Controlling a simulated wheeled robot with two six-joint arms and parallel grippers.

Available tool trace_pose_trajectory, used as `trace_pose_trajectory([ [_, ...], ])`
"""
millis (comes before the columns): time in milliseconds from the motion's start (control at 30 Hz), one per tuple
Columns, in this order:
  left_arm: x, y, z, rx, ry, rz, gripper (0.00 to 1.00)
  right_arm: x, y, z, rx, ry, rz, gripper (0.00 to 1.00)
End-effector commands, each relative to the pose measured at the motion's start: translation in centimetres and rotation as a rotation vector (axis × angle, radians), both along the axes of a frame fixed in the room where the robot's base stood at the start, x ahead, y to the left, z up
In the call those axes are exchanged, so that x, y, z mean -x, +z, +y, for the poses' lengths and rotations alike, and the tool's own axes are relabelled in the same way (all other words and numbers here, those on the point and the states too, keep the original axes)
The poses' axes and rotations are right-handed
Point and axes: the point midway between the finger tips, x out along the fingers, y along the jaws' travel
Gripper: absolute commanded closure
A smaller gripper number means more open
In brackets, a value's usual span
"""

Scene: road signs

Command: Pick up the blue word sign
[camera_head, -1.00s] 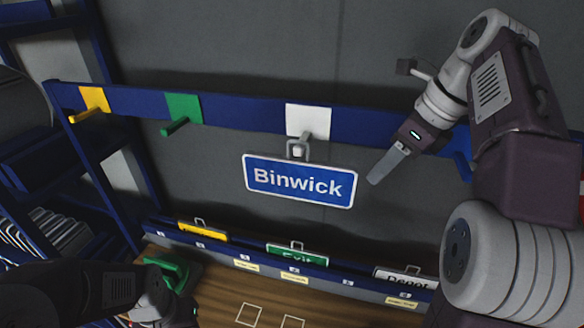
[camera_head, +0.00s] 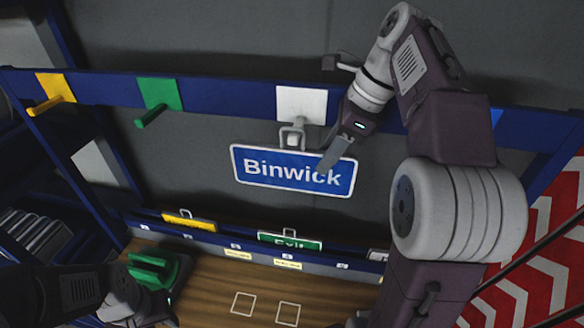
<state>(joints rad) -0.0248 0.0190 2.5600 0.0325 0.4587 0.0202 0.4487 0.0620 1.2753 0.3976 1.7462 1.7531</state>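The blue word sign (camera_head: 265,168), reading "Binwick" in white with a white border, hangs by its grey hanger loop (camera_head: 291,136) at the peg on the white patch of the blue rail. My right gripper (camera_head: 334,158) is at the sign's right end and its finger overlaps that end in the picture. I cannot tell whether it touches the sign. I see it from the side, so its opening does not show. My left gripper (camera_head: 150,305) is low at the left, dark and partly hidden by its arm, beside a green object (camera_head: 155,266).
The blue rail (camera_head: 215,94) also carries a yellow peg (camera_head: 46,104) and a green peg (camera_head: 151,115), both empty. Below, a yellow sign (camera_head: 190,221) and a green Exit sign (camera_head: 290,241) stand in a ledge. Red-and-white chevron boards (camera_head: 530,240) are at the right.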

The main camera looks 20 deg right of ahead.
Motion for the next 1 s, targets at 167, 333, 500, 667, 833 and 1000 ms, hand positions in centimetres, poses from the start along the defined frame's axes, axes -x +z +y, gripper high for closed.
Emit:
trace_pose_trajectory([
  [167, 0.0, 0.6, 0.0, 0.0, 0.0, 0.0, 0.64, -0.3, -2.4, 1.0, -0.002, 0.001, 0.005, 0.6],
  [333, 0.0, 0.9, 0.0, 0.0, 0.0, 0.0, 0.64, -0.7, -4.2, 1.5, 0.0, 0.001, 0.002, 0.6],
  [500, 0.0, 0.8, 0.0, 0.0, 0.0, 0.0, 0.64, -0.8, -4.4, 1.5, 0.0, 0.0, 0.001, 0.6],
  [667, 0.0, 0.8, 0.0, 0.0, 0.0, 0.0, 0.64, -0.8, -4.4, 1.5, 0.0, -0.001, 0.002, 0.91],
  [833, 0.0, 0.8, 0.0, 0.0, 0.0, 0.0, 0.64, -0.8, -4.4, 1.5, 0.0, -0.001, 0.002, 1.0],
  [1000, 0.0, 0.8, 0.0, 0.0, 0.0, 0.0, 0.64, -0.8, -4.3, 1.5, -0.001, -0.001, 0.001, 1.0],
])
